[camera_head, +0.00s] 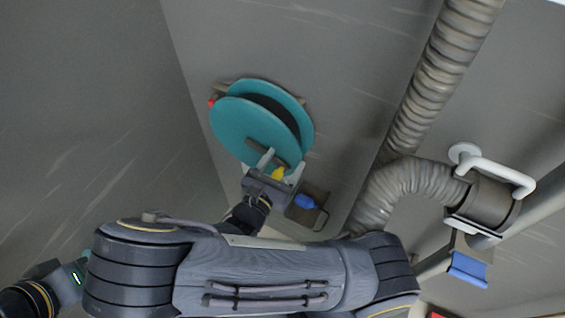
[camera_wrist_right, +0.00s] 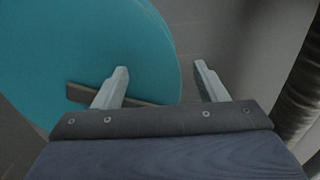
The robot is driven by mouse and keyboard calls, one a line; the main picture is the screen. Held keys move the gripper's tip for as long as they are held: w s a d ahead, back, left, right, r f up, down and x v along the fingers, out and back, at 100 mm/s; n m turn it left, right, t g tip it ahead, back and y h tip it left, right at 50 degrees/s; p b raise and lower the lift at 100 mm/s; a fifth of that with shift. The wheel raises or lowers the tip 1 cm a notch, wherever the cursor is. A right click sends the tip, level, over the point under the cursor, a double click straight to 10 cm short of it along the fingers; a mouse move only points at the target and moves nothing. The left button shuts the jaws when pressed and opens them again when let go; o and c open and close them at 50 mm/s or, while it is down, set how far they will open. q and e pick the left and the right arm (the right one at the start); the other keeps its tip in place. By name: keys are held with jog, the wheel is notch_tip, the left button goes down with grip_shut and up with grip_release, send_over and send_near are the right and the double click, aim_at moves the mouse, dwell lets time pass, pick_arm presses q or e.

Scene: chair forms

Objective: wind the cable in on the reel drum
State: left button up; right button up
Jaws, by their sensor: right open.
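The reel drum (camera_head: 246,130) is on the grey wall panel, with two round teal flanges and a dark gap between them. Its near flange (camera_wrist_right: 110,45) fills the upper left of the right wrist view. A brown bar (camera_wrist_right: 135,99) lies across that flange, partly behind a finger. My right gripper (camera_head: 281,165) is open at the drum's lower right edge, with its fingers apart (camera_wrist_right: 161,68). A small yellow piece (camera_head: 278,174) shows between the fingers in the head view; I cannot tell whether they touch it. I cannot make out a cable. My left gripper's fingers do not show.
A blue piece (camera_head: 304,202) sits in a dark bracket right of the gripper. A ribbed grey hose (camera_head: 390,190) bends along the right, beside a white handle (camera_head: 495,172). A small red knob (camera_head: 211,103) is at the drum's left. The wall left of the drum is bare.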

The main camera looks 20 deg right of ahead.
jog(key=p+v, duration=0.1)
jog(key=v, duration=0.9)
dwell(0.3)
dwell(0.4)
